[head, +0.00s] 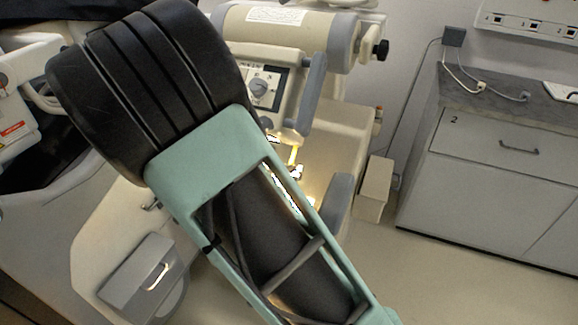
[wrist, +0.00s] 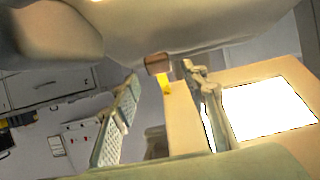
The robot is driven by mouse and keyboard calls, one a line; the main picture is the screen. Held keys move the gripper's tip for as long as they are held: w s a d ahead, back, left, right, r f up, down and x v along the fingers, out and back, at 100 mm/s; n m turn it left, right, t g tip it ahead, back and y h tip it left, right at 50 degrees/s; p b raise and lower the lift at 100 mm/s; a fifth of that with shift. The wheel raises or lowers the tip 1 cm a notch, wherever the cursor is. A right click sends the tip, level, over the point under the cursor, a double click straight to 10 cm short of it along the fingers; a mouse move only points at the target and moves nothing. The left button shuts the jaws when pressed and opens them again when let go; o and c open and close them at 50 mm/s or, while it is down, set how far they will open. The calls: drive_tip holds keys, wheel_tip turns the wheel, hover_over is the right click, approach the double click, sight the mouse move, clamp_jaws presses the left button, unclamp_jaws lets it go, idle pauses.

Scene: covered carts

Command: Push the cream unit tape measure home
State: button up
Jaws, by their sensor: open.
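The cream unit (head: 345,128) stands in the middle of the head view, partly behind my arm. A short yellow strip, which looks like the tape measure (head: 293,155), shows on its lit recess. In the wrist view the yellow piece (wrist: 165,84) sits just below a brown block (wrist: 158,64) under a cream overhang. My gripper (wrist: 167,80) is open, one finger on each side of the yellow piece; I cannot tell whether either finger touches it. In the head view my arm hides most of the gripper.
A grey handle (head: 313,92) and a dial panel (head: 264,86) are on the unit above the recess. A grey padded part (head: 338,203) juts out at its lower right. A cabinet (head: 490,185) stands at the right, with clear floor (head: 430,275) before it. A bright white panel (wrist: 268,108) lies right of the fingers.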

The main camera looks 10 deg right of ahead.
drive_tip(key=v, duration=0.8)
drive_tip(key=shift+s+r, duration=0.1)
drive_tip(key=shift+c, duration=0.6)
